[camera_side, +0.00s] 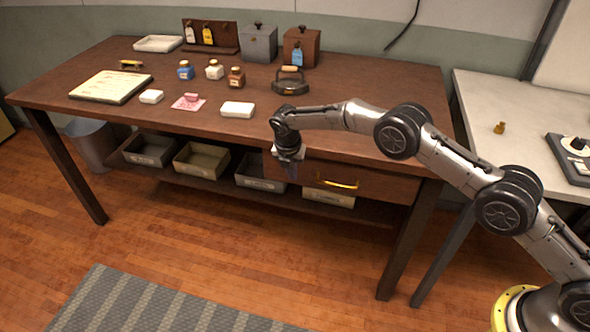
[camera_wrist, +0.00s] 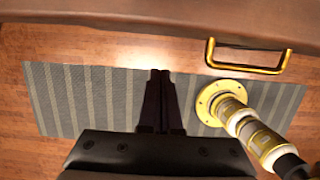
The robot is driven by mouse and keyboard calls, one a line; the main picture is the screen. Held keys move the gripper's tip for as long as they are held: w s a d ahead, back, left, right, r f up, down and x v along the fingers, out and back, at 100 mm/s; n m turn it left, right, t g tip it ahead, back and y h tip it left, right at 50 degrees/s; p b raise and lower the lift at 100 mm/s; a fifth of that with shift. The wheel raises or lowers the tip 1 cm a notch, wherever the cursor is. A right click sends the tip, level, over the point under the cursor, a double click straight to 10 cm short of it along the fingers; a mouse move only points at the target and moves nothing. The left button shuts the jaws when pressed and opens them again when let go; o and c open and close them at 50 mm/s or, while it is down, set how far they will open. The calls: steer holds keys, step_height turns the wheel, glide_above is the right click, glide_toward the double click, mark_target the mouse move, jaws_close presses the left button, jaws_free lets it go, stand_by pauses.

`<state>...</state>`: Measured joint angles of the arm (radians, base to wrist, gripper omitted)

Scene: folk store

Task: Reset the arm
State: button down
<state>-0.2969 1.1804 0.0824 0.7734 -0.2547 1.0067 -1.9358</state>
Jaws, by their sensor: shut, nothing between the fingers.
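My gripper (camera_side: 291,170) hangs at the front edge of the dark wooden table (camera_side: 120,65), pointing down, beside the left end of the drawer front. In the wrist view my gripper (camera_wrist: 158,75) is shut with its dark fingers together and nothing between them. The drawer (camera_side: 365,182) under the tabletop has a brass handle (camera_side: 337,184), right of my gripper and apart from it. The handle also shows at the upper right of the wrist view (camera_wrist: 248,68). The drawer looks closed or nearly so.
On the table are an iron (camera_side: 290,82), a white block (camera_side: 237,109), several small bottles, a notepad (camera_side: 110,87) and two boxes at the back. Bins (camera_side: 201,160) stand on the lower shelf. A striped rug (camera_side: 150,305) lies on the floor. A white side table (camera_side: 500,95) is at right.

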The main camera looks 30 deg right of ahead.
steer(key=s+d+r+m+t, duration=0.1)
steer(key=d+r, duration=0.1)
steer(key=r, duration=1.2)
steer(key=s+d+r+t, duration=0.1)
steer(key=s+d+r, duration=0.15)
steer(key=r, duration=1.05)
steer(key=s+d+r+m+t+y, duration=0.15)
steer(key=s+d+r+m, duration=0.45)
steer(key=s+r, duration=0.75)
steer(key=s+d+r+m+t, duration=0.1)
steer(key=s+d+m, duration=0.15)
steer(key=s, duration=0.55)
steer(key=s+d+r+m, duration=0.15)
steer(key=s+m, duration=0.25)
steer(key=s, duration=0.5)
steer(key=s+f+m, duration=1.3)
steer(key=f, duration=0.1)
steer(key=shift+s+g, duration=0.2)
steer(key=shift+g, duration=0.25)
